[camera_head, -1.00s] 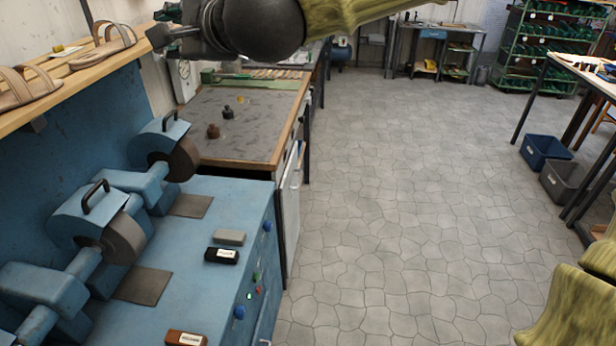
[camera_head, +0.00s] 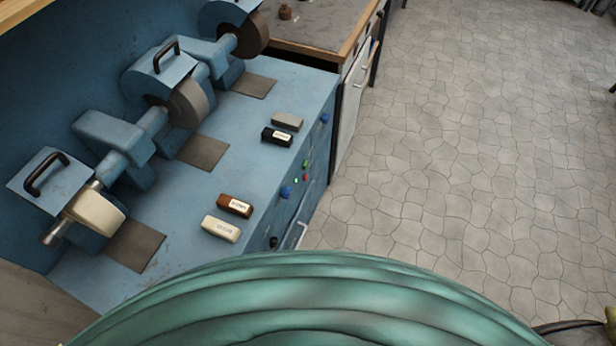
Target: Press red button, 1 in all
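The small red button (camera_head: 305,178) is on the front panel of the blue grinding machine (camera_head: 262,205), just below a green button (camera_head: 306,163). A small lit green lamp (camera_head: 296,180) is beside it on the left. Blue knobs sit on the same panel, one (camera_head: 325,118) farther back and one (camera_head: 285,192) nearer. The red button is very small in this view, and I cannot tell whether it is pushed in. My gripper is not in view, so its state is hidden.
On the machine's top lie a grey block (camera_head: 287,122), a black block (camera_head: 277,137), a brown block (camera_head: 235,206) and a cream block (camera_head: 221,229). Several wheels stand behind them. A workbench (camera_head: 310,32) adjoins at the back. The paved floor (camera_head: 430,150) to the right is clear.

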